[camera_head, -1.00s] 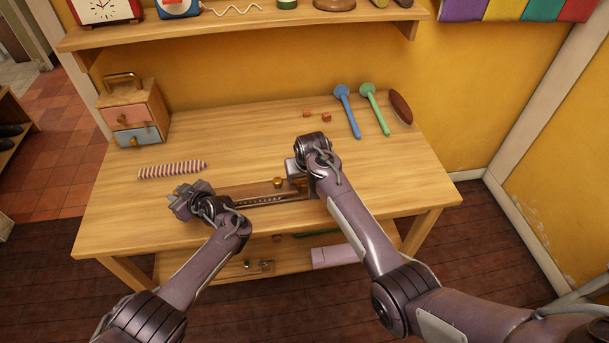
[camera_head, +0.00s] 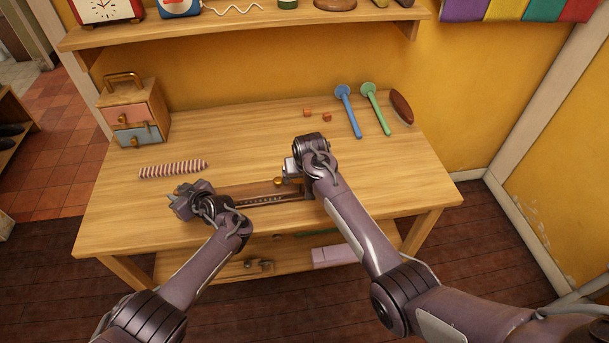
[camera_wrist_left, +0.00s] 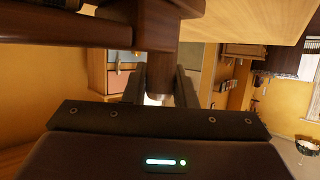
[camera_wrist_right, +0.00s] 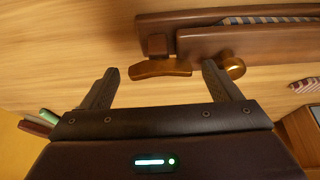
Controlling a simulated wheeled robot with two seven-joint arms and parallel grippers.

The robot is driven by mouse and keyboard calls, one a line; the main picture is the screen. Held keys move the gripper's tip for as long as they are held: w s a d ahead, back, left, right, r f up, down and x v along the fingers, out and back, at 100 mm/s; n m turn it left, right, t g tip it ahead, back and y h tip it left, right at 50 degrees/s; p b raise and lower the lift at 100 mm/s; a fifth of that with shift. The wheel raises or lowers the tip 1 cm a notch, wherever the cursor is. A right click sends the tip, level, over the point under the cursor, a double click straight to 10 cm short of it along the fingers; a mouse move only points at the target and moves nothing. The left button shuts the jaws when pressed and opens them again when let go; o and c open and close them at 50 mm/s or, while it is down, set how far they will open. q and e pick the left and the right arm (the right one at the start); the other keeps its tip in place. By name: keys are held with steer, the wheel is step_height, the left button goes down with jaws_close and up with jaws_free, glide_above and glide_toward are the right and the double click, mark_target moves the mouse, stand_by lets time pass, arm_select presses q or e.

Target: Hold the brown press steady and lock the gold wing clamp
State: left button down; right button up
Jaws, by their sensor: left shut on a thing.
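The brown press (camera_head: 248,190) lies along the table's front edge between my two arms; two long brown bars (camera_wrist_right: 245,40) show in the right wrist view. My left gripper (camera_head: 180,198) is at the press's left end, shut on a brown round post (camera_wrist_left: 160,80) of it. The gold wing clamp (camera_wrist_right: 160,67) lies at the press's side in the right wrist view. My right gripper (camera_wrist_right: 160,72) is open, its fingers apart on either side of the wing. A round gold knob (camera_wrist_right: 233,67) is beside its right finger. My right wrist hides the press's right end in the head view.
A striped roll (camera_head: 173,170) lies behind my left gripper. A small drawer box (camera_head: 133,112) stands at the back left. Blue (camera_head: 348,110) and green (camera_head: 375,108) mallet-like tools and small orange blocks (camera_head: 326,117) lie at the back right. The table's middle is clear.

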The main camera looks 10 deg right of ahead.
steer(key=v, duration=1.2)
arm_select(q)
steer(key=c, duration=1.4)
jaws_free()
steer(key=shift+r, duration=0.1)
steer(key=o, duration=0.3)
steer(key=shift+s, duration=0.1)
